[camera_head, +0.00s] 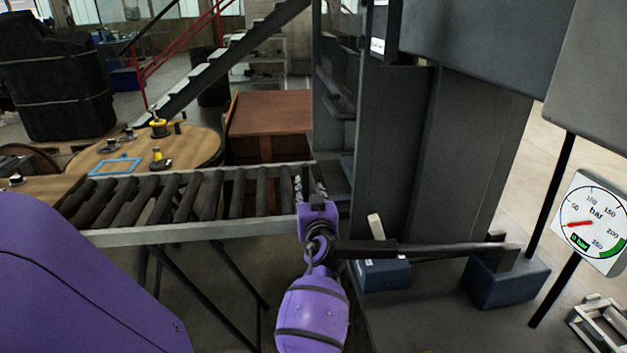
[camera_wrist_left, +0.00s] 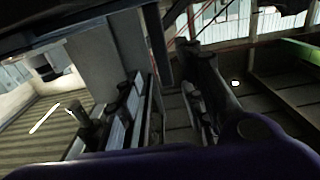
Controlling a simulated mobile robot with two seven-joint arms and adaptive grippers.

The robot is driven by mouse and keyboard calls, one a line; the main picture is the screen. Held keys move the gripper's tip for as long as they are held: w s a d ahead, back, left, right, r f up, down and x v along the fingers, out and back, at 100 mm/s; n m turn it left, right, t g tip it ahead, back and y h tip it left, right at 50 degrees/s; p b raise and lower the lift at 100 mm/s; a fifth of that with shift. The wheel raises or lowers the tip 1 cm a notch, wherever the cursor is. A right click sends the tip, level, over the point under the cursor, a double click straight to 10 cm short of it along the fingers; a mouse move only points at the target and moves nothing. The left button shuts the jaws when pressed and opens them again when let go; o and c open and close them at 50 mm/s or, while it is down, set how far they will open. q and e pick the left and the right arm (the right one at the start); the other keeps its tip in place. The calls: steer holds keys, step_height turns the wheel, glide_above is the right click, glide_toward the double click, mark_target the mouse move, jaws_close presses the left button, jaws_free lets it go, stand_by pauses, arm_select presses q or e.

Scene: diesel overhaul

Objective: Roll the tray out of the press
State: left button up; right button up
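My left gripper (camera_head: 311,186) is at the right end of the roller conveyor (camera_head: 150,238), beside the press (camera_head: 395,160). Its two fingers stand apart with a gap between them, and I see nothing held. In the left wrist view the left gripper (camera_wrist_left: 168,105) also shows its dark fingers spread, above my purple arm link. I cannot make out the tray clearly; the opening of the press is partly hidden by its dark upright and my wrist. The conveyor's dark rollers look bare. My right gripper is not in view.
A dark lever (camera_head: 430,248) runs behind my wrist to a blue block (camera_head: 508,283). A pressure gauge (camera_head: 593,222) at the right reads about 0 bar. A round wooden table (camera_head: 205,148) with small parts and a brown cabinet (camera_head: 270,112) stand behind the conveyor.

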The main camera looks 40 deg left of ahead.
mark_target(306, 180)
arm_select(q)
steer(key=x, duration=0.7)
steer(key=shift+a, duration=0.4)
jaws_close()
